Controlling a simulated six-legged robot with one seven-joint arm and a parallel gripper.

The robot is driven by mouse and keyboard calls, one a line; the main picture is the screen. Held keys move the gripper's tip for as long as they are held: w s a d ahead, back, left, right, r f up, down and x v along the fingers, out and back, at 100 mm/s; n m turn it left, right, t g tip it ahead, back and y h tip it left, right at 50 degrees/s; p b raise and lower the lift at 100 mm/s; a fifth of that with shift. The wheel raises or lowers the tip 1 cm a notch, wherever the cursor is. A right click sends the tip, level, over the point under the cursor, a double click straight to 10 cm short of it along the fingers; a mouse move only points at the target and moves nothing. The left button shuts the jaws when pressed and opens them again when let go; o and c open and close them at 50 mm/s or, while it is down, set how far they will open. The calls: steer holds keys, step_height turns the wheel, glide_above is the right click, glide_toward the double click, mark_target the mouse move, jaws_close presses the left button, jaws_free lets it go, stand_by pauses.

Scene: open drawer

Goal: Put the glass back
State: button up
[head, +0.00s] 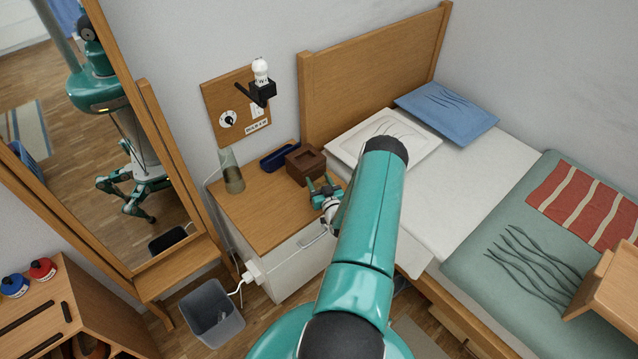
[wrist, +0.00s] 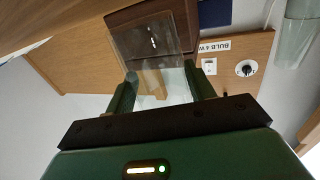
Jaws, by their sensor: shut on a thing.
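My gripper (head: 324,190) is over the front right part of the nightstand top, close to the dark brown box (head: 304,163). In the wrist view my gripper (wrist: 160,85) is shut on a clear, flat-looking glass piece (wrist: 148,42). The glass extends beyond the fingertips and overlaps the brown box (wrist: 168,22) in that view. I cannot tell whether it touches the box. In the head view I cannot make out the glass. The box has a square recess in its top.
A dark blue tray (head: 279,157) lies behind the box. A wooden panel (head: 222,98) with a bulb (head: 260,70) is on the wall. The nightstand top (head: 258,210) is clear at its front left.

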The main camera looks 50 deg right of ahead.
steer(key=shift+f, duration=0.4)
steer(key=shift+f, duration=0.1)
steer(key=o, duration=1.2)
steer(key=shift+f, duration=0.1)
steer(key=shift+s, duration=0.1)
steer(key=v, duration=1.3)
steer(key=shift+s+a, duration=0.15)
steer(key=shift+a, duration=0.15)
